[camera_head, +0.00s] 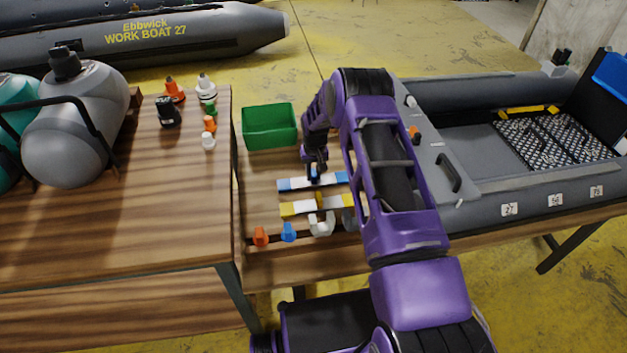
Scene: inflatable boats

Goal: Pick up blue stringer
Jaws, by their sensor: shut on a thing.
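The blue stringer (296,184) is a flat white bar with blue ends. It lies level in the picture above the middle of the wooden bench, and its right end runs close to my purple arm. My gripper (315,174) is shut on the stringer near its middle, from above. I cannot tell whether the stringer touches the bench or is slightly raised. A similar white bar with yellow ends, the yellow stringer (296,209), lies just in front of it, partly hidden at the right by my arm.
A green bin (269,128) stands behind the stringers. An orange piece (261,236), a blue piece (288,232) and a white clamp-like part (322,224) line the front edge. A grey inflatable boat (480,190) is at right. A table (120,235) with bottles and a grey tank (77,125) is at left.

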